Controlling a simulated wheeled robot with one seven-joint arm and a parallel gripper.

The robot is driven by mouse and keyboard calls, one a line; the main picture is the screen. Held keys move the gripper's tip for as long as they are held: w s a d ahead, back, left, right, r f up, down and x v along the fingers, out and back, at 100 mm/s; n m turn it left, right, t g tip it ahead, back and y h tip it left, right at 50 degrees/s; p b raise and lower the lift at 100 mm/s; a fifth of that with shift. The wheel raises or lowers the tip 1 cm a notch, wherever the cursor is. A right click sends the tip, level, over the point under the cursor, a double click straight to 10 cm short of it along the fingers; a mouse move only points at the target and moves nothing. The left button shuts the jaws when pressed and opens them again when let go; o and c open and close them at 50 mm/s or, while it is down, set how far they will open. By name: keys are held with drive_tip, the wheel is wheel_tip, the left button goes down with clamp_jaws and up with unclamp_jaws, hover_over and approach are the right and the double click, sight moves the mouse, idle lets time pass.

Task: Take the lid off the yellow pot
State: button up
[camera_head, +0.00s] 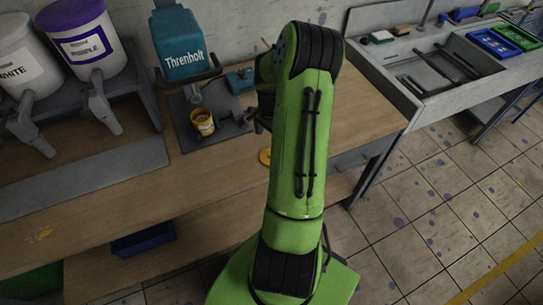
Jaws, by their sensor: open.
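The small yellow pot (203,124) stands upright on the dark base of the teal machine, left of my arm. It has a pale label, and its top looks dark inside a yellow rim, as if uncovered, but it is small in view. A flat round yellow piece (265,156) lies on the wooden bench close to my arm, partly hidden by it; it looks like a lid. My gripper (250,119) shows only in part as dark pieces at the left edge of my green arm, right of the pot and apart from it. It is open; its fingertips are not clear.
The teal machine (184,45) marked "Threnholt" rises behind the pot. White (22,60) and purple-labelled (83,42) dispensers stand at left. The bench (150,192) is clear in front. A grey sink counter (400,62) with trays is at right.

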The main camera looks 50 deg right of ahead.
wheel_tip(320, 180, down, 7)
drive_tip(key=shift+s+a+f, duration=0.1)
drive_tip(key=shift+s, duration=0.05)
drive_tip(key=c, duration=0.9)
wheel_tip(320, 180, up, 10)
drive_tip(key=shift+p, duration=0.3)
